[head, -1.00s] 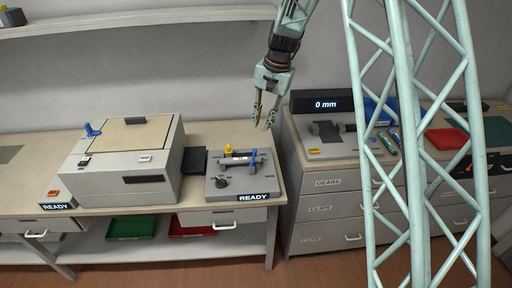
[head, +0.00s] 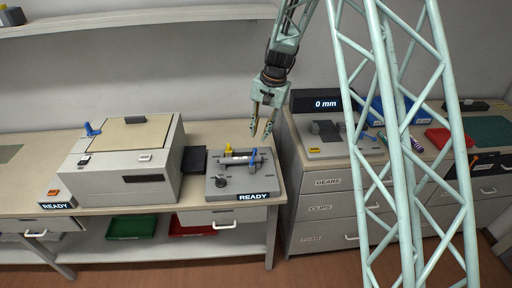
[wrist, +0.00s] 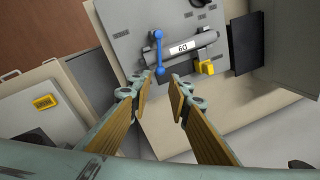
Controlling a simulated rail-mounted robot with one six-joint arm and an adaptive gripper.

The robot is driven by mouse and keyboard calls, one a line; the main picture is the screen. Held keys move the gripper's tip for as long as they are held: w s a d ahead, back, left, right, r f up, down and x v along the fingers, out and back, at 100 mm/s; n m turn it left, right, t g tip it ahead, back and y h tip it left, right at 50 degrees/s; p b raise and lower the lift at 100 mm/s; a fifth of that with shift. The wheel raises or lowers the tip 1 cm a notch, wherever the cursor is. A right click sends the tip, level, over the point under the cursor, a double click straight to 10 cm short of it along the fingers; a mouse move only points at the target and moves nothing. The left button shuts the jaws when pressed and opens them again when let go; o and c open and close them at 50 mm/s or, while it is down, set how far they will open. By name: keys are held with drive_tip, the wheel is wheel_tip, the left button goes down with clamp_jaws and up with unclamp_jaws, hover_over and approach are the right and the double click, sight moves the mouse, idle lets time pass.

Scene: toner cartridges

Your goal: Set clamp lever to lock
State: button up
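The clamp lever appears to be the blue lever (head: 254,156) on the right part of a grey fixture (head: 215,187) with a READY sign. In the wrist view the blue lever (wrist: 158,52) lies across one end of a grey cylinder (wrist: 203,41) labelled 60. A yellow block (wrist: 205,68) sits beside the cylinder. The plate's small markings are unreadable, so I cannot tell the lever's setting. My gripper (head: 260,137) is open and empty above the fixture's back right. In the wrist view its fingertips (wrist: 162,82) appear just short of the lever's rounded end, apparently apart from it.
A beige machine (head: 125,160) with its own READY sign stands left of the fixture, with a dark pad (head: 194,160) between them. A drawer cabinet with a 0 mm display (head: 325,104) stands to the right.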

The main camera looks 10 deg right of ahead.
drive_tip(key=shift+w+a+f, duration=0.15)
drive_tip(key=shift+a+f, duration=0.05)
drive_tip(key=shift+f, duration=1.15)
drive_tip(key=shift+w+a+f, duration=0.1)
drive_tip(key=shift+a+f, duration=0.15)
drive_tip(key=shift+f, duration=1.05)
drive_tip(key=shift+w+a+f, duration=0.15)
drive_tip(key=shift+a+f, duration=0.05)
drive_tip(key=shift+f, duration=1.15)
clamp_jaws()
